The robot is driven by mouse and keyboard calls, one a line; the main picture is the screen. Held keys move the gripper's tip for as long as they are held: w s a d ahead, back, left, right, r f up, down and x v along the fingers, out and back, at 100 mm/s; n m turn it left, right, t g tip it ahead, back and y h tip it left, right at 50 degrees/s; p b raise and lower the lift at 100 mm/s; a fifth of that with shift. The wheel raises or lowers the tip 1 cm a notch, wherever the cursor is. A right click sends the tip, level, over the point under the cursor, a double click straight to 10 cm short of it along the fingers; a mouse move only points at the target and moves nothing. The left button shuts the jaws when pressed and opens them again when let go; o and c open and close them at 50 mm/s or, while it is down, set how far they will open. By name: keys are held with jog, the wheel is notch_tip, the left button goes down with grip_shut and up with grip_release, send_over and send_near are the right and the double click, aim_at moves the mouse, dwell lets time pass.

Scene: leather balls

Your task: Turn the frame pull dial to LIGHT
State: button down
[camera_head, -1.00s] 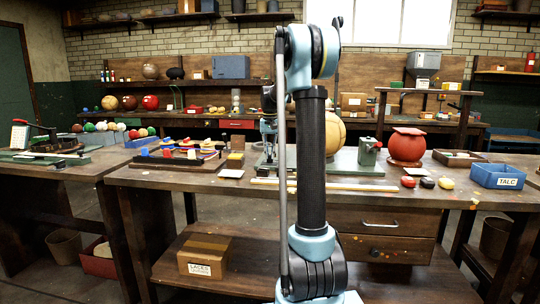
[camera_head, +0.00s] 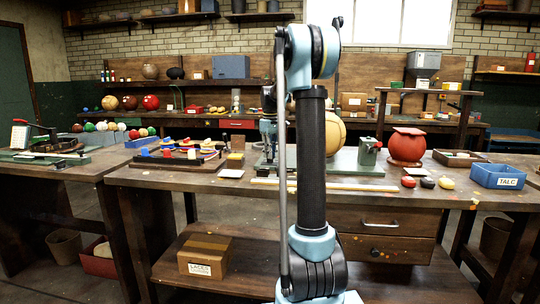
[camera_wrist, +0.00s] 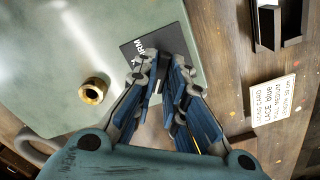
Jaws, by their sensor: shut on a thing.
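In the wrist view, a dark dial plate (camera_wrist: 134,50) lies on the pale green machine frame (camera_wrist: 60,60). The letters "RM" show at its left edge; its other markings, including any LIGHT mark, are hidden by my fingers. My gripper (camera_wrist: 161,76) is over the plate with its fingers closed in on the dial. Only a small pale bit of the dial (camera_wrist: 158,86) shows between the fingers, so its pointing direction cannot be told. In the head view the frame's pale base (camera_head: 350,166) shows on the middle table, and my arm hides the dial.
A lacing card (camera_wrist: 274,98) reading lace blue, pull medium lies on the table at right, near a dark tray (camera_wrist: 280,25).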

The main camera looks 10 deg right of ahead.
jog(key=shift+n, duration=0.5)
jog(key=c, duration=1.6)
grip_release()
jog(key=shift+c, duration=0.2)
jog(key=shift+r, duration=0.1)
notch_tip(320, 180, up, 12)
jog(key=shift+w, duration=0.1)
